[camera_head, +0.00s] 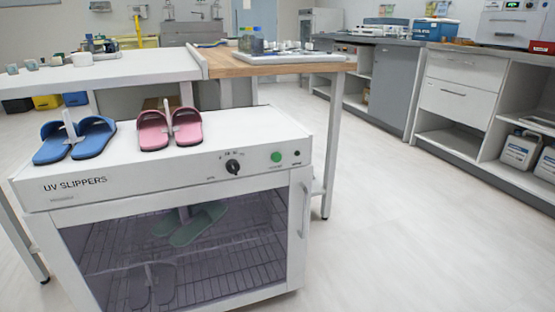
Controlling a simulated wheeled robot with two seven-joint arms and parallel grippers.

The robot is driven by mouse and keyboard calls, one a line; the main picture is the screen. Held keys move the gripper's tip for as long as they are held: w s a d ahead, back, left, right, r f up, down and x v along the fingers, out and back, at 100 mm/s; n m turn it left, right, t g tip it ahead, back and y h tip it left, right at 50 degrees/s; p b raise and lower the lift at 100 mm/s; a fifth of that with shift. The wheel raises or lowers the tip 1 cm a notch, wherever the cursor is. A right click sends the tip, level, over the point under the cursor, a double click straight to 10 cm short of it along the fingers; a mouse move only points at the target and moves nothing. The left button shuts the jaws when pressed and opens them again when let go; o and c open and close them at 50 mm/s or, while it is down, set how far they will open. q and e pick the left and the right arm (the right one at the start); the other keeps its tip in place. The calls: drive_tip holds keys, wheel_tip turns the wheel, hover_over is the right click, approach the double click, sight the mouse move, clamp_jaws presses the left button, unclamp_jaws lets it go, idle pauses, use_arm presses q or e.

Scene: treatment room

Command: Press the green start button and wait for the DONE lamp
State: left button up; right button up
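A white cabinet labelled UV SLIPPERS (130,182) stands at the left front. Its green start button (277,157) is on the front panel, to the right of a black dial (232,166). A small dark round spot (297,153), perhaps the DONE lamp, is right of the button and looks unlit. The glass door (240,265) looks shut. Inside, green slippers (198,225) and a dark pair (152,286) are on wire racks. Blue slippers (76,140) and pink slippers (170,126) stand on top. Neither of my grippers is in view.
A white and wooden table (270,68) with a tray and small items stands behind the cabinet. A counter with drawers (458,88) and white jugs (520,150) lines the right side. The floor (400,235) right of the cabinet is clear.

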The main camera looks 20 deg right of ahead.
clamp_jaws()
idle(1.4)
